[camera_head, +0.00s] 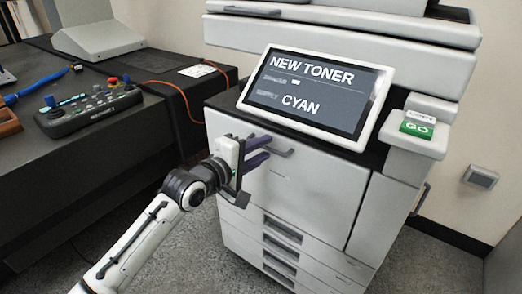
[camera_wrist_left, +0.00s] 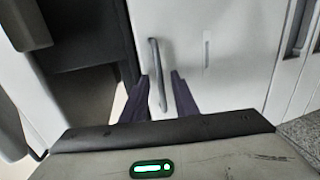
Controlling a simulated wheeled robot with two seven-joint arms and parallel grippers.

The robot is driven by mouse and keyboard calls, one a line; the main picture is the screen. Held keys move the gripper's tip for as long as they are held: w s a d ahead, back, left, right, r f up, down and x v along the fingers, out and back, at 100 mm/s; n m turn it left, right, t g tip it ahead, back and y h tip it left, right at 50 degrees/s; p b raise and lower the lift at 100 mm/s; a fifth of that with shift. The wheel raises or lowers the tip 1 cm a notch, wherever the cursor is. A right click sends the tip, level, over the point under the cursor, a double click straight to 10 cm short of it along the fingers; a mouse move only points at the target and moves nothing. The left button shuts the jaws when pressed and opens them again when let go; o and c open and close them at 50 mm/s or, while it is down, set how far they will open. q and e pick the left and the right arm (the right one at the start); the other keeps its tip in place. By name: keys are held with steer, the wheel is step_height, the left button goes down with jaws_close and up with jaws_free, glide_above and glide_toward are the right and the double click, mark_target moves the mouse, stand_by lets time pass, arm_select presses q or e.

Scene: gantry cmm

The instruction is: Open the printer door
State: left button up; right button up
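The white printer (camera_head: 345,95) stands at the centre right, its front door (camera_head: 310,190) shut flush with the body. The door's grey bar handle (camera_head: 284,151) is near the door's upper left in the head view. It also shows as a long bar in the left wrist view (camera_wrist_left: 157,65). My left gripper (camera_head: 264,150) is at the handle, with its dark purple fingers open and pointing at the door. In the left wrist view the fingers (camera_wrist_left: 158,80) lie on either side of the bar, with visible gaps. Contact is not visible. My right gripper is not in view.
The printer's tilted screen (camera_head: 318,92) reads NEW TONER CYAN, above the door. Drawers (camera_head: 285,245) are below the door. A black table (camera_head: 90,150) with a control panel (camera_head: 90,108) stands at left. Grey floor (camera_head: 430,265) is clear at right.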

arm_select(q)
jaws_close()
stand_by(1.3)
